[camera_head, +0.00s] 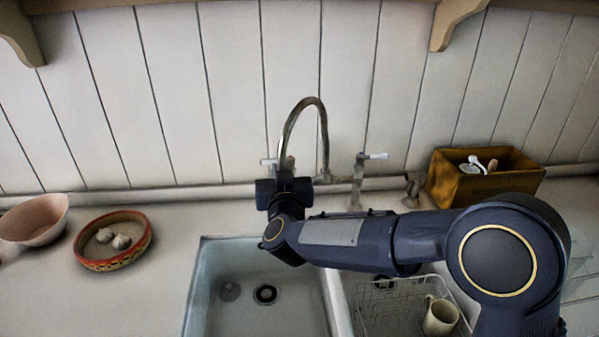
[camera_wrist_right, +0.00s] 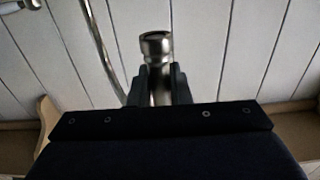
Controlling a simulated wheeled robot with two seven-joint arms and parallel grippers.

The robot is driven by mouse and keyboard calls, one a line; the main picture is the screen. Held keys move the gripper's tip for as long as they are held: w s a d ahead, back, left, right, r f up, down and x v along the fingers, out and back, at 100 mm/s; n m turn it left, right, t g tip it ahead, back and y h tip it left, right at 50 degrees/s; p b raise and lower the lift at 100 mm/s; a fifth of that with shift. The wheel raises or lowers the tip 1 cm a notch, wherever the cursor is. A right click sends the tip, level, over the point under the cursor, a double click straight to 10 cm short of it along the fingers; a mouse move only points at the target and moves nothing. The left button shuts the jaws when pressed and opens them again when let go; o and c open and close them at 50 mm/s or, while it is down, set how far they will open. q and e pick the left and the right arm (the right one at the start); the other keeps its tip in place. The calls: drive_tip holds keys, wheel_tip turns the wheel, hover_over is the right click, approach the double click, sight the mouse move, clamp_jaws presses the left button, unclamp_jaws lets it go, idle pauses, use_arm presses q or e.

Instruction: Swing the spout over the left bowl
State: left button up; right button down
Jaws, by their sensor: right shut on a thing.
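The chrome gooseneck spout (camera_head: 301,104) rises from its base behind the sink and curves to the left, its free end coming down at my right gripper (camera_head: 284,184). In the wrist view my right gripper (camera_wrist_right: 157,88) is shut around the metal end of the spout (camera_wrist_right: 156,48), with the collar showing beyond the fingers. The left bowl (camera_head: 222,275) of the sink is empty and lies below and in front of the gripper. The arm hides its back right part, so the exact spot under the spout's end cannot be told. My left gripper is not in view.
A tap with a white lever (camera_head: 359,180) stands right of the spout. The right bowl holds a wire rack with a mug (camera_head: 440,317). A wooden box (camera_head: 462,190) stands behind my arm. A patterned dish (camera_head: 85,264) and a pinkish bowl (camera_head: 36,222) are on the left counter.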

drive_tip(key=shift+w+a, duration=0.45)
drive_tip(key=shift+a, duration=0.4)
drive_tip(key=c, duration=1.4)
unclamp_jaws()
drive_tip(key=s+d+b, duration=0.1)
drive_tip(key=s, duration=0.6)
drive_tip(key=shift+s+b, duration=0.4)
drive_tip(key=shift+d, duration=0.15)
